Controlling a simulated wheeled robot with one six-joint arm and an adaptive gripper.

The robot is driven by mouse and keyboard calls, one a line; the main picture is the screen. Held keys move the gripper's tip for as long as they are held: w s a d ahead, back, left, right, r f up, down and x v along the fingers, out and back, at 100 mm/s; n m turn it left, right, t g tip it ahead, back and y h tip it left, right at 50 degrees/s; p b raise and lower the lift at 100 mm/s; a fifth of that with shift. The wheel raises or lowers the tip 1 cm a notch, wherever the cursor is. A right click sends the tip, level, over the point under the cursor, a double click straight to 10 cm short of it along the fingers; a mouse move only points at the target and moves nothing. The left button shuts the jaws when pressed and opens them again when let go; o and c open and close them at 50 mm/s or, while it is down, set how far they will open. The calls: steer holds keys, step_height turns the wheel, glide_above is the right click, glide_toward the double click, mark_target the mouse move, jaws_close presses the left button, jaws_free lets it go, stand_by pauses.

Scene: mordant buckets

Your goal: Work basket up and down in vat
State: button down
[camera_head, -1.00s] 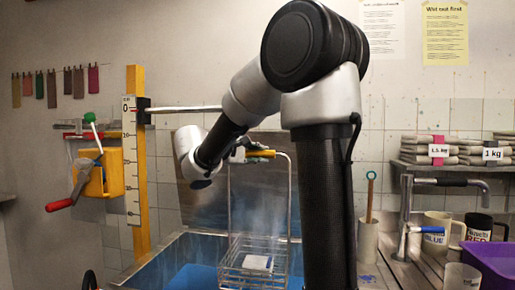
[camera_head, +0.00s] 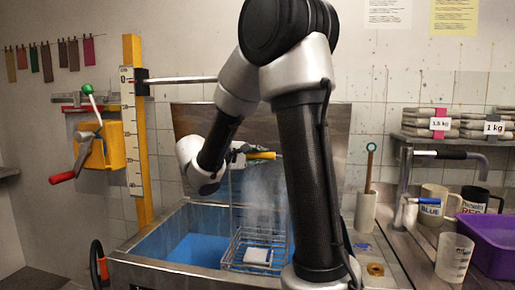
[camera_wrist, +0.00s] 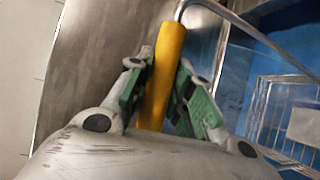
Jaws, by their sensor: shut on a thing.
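The wire basket (camera_head: 238,251) hangs in the steel vat (camera_head: 150,268), near the level of the blue liquid (camera_head: 197,249). A small white block (camera_head: 258,256) lies in the basket. My gripper (camera_head: 240,153) is shut on the yellow handle grip (camera_head: 262,155) at the top of the basket's tall bail. In the wrist view the green-padded fingers of my gripper (camera_wrist: 160,95) close on both sides of the yellow grip (camera_wrist: 168,60). The basket wires (camera_wrist: 262,112) show at the right there. My arm hides part of the basket's right side and the vat.
A yellow post with a white scale (camera_head: 132,130) and a horizontal rod (camera_head: 180,80) stands left of the vat. A yellow box with a red-handled crank (camera_head: 95,145) is on the wall. A tap (camera_head: 405,185), mugs (camera_head: 432,203) and a purple tub (camera_head: 490,240) are at the right.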

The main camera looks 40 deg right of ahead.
step_height(320, 180, down, 21)
steer(key=shift+r, duration=0.15)
stand_by(1.3)
steer(key=shift+r, duration=0.1)
step_height(320, 180, up, 14)
steer(key=shift+r, duration=0.25)
stand_by(3.5)
steer(key=shift+f, duration=0.1)
stand_by(1.0)
